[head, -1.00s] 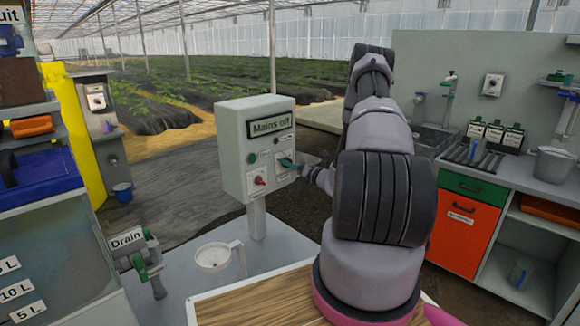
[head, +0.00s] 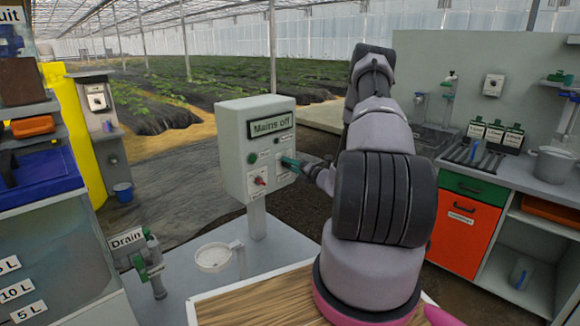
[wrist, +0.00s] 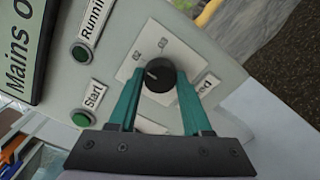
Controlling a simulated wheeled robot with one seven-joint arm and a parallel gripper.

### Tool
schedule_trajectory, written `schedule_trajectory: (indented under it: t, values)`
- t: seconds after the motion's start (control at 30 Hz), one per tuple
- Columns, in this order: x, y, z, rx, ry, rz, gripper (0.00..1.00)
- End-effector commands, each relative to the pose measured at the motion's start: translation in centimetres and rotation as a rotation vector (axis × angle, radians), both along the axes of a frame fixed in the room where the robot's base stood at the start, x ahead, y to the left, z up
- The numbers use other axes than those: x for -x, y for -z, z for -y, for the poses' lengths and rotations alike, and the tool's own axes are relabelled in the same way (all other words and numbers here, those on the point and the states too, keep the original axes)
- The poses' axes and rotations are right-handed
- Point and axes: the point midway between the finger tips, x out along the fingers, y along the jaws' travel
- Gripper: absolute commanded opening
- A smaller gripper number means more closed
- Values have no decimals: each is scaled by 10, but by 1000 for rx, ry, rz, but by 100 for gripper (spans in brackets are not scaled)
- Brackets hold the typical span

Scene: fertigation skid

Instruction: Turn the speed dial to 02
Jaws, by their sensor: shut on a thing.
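The speed dial is a black round knob (wrist: 157,76) on a white plate (wrist: 135,53) on the control box. In the wrist view my gripper (wrist: 156,82) has its two green fingers on either side of the knob, shut on it. A light pointer mark shows on the knob, toward its upper left. Small numbers stand on the plate around the knob, too small to read surely. In the head view my gripper (head: 290,163) is at the right of the grey control box (head: 232,150), and its fingers hide the dial. The box's display (head: 271,127) reads "Mains off".
A green button (wrist: 82,118) labelled Start and a green lamp (wrist: 81,53) labelled Running sit beside the dial. A red switch (head: 261,181) is low on the box.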

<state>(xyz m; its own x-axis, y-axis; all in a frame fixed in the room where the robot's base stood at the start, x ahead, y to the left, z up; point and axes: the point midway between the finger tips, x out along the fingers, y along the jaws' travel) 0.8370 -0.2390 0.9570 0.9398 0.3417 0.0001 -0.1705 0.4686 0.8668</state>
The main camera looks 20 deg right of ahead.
Motion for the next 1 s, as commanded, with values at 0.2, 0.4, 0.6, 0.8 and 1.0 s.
schedule_trajectory:
  t: [0.2, 0.4, 0.6, 0.8, 1.0]
  values:
    - [1, 1, 1, 1, 1, -2, 0]
    - [1, 1, 1, 2, 1, -1, 79]
    - [0, 0, 0, 1, 0, 0, 79]
    - [9, 1, 5, 1, 3, -1, 79]
    - [44, 1, 18, -1, 5, -3, 79]
